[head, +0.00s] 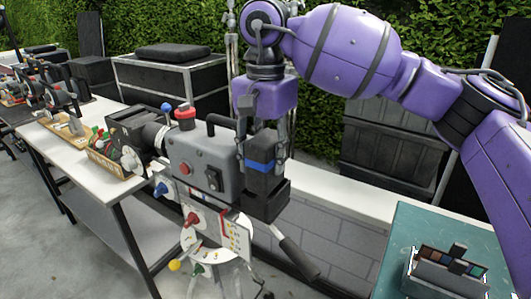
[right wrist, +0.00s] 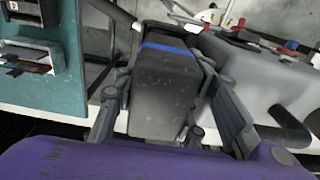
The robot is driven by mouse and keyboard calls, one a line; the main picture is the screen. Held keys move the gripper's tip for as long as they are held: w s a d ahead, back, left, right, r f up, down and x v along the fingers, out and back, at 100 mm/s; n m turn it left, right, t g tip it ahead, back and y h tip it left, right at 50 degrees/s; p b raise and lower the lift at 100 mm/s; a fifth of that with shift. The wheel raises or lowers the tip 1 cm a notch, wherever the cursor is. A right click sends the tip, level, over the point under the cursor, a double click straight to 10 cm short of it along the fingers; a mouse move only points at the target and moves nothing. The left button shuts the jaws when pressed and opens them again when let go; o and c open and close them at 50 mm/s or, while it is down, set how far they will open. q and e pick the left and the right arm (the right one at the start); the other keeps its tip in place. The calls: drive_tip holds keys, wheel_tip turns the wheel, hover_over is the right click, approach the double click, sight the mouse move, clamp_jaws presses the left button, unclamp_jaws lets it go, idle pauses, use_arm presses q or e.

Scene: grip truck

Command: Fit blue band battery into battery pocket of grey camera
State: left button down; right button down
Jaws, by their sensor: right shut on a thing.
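The grey camera (head: 202,160) stands on its support beside the white bench, with a black lens at its left. A black battery pocket (head: 272,206) juts from its right end. The black blue band battery (head: 261,178) is upright at this pocket; its lower end meets the pocket, and I cannot tell how deep it sits. My right gripper (head: 263,152) points down and is shut on the battery, one finger on each side. In the right wrist view the battery (right wrist: 165,85) lies between the fingers, blue band toward the far end. My left gripper is not in view.
A teal-topped table (head: 395,262) with a colour chart (head: 452,262) is at lower right. A white bench (head: 75,150) at left holds a wooden tray (head: 112,170) and other gear. A black-handled lever (head: 300,258) sticks out below the pocket. Black cases (head: 170,80) stand behind.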

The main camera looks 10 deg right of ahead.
sight(266, 138)
drive_tip(key=shift+f, duration=0.15)
idle(0.4)
